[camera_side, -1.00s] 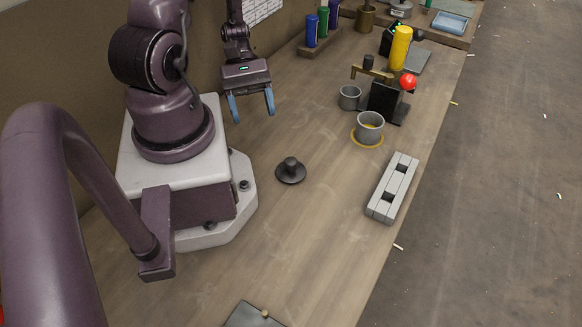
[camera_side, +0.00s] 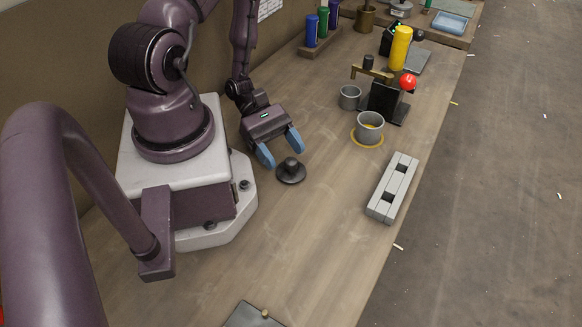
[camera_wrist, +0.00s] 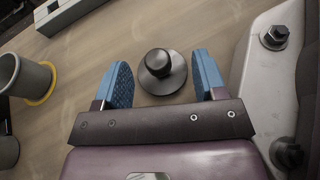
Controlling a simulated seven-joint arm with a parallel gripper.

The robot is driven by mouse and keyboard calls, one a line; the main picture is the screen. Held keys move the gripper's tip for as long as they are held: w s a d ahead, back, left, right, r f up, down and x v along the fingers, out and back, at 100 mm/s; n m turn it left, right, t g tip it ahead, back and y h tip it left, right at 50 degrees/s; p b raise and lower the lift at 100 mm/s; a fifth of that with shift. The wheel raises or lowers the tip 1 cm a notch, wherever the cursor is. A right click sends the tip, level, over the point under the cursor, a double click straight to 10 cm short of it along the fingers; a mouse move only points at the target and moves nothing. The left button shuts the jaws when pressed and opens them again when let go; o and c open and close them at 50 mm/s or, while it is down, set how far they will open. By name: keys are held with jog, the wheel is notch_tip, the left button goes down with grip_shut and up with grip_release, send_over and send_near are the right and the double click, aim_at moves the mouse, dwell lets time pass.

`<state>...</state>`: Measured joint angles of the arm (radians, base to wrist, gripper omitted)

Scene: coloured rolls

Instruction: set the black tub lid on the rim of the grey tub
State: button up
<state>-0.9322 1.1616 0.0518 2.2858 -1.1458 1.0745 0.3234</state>
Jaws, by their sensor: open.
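The black tub lid (camera_side: 291,171) is a round disc with a knob on top. It lies flat on the wooden table in front of my base. In the wrist view the lid (camera_wrist: 162,74) shows between and just beyond the blue fingertips. The gripper also shows in the wrist view (camera_wrist: 161,75). The grey tub (camera_side: 370,130) stands upright on a yellow ring, to the right and farther back. It also shows at the left edge of the wrist view (camera_wrist: 30,78).
A smaller grey cup (camera_side: 349,98) and a black stand (camera_side: 384,101) with a red ball (camera_side: 407,82) are behind the tub. A grey slotted block (camera_side: 392,188) lies near the table's right edge. The table between lid and tub is clear.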

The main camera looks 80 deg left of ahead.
aim_at(295, 168)
jog(key=x, duration=0.4)
jog(key=shift+w+d+f, duration=0.2)
jog(key=shift+d, duration=0.05)
jog(key=c, duration=1.2)
